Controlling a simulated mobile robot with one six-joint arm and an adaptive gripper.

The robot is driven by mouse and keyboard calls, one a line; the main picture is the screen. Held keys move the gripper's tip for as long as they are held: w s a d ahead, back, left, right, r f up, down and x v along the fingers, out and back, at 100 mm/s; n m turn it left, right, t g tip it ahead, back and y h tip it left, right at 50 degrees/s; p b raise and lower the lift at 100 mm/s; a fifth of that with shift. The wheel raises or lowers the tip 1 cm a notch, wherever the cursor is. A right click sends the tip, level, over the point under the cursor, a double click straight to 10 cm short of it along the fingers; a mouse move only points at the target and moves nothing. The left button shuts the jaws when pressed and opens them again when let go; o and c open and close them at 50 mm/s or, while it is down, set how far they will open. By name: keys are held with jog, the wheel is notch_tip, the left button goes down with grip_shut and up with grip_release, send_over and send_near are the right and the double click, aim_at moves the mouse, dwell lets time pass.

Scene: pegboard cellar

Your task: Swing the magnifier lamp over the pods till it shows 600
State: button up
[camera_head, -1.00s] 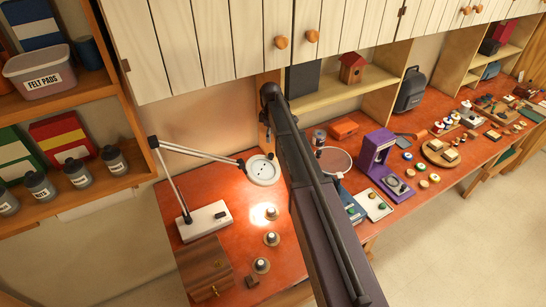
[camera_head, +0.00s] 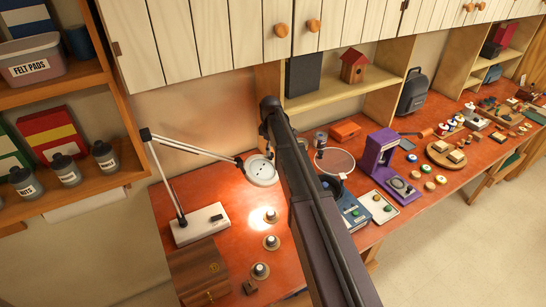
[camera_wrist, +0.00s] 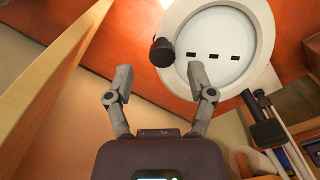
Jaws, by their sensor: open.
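The magnifier lamp has a white base (camera_head: 200,224) and a jointed arm. Its round white head (camera_head: 261,170) hangs over the red-brown bench. In the wrist view the head (camera_wrist: 230,50) is a pale disc with three dark marks, with a black knob (camera_wrist: 162,52) at its rim. My gripper (camera_wrist: 160,76) is open; the knob appears between and just beyond its fingertips, with no visible grip. In the head view my arm largely hides the gripper. Several small round pods stand below: one (camera_head: 270,216) at the bright light patch, others (camera_head: 271,242), (camera_head: 260,270) nearer. No 600 is readable.
A wooden box (camera_head: 200,268) sits at the bench's near left. A round tray (camera_head: 334,162) and a purple machine (camera_head: 381,154) stand right of my arm. Wooden cabinets (camera_head: 205,40) overhang the back. Shelves with labelled bottles (camera_head: 105,157) stand at left.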

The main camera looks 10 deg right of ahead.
jog(key=shift+f+b, duration=0.9)
jog(key=shift+f, duration=0.25)
grip_shut()
jog(key=shift+d, duration=0.15)
jog(key=shift+s, duration=0.15)
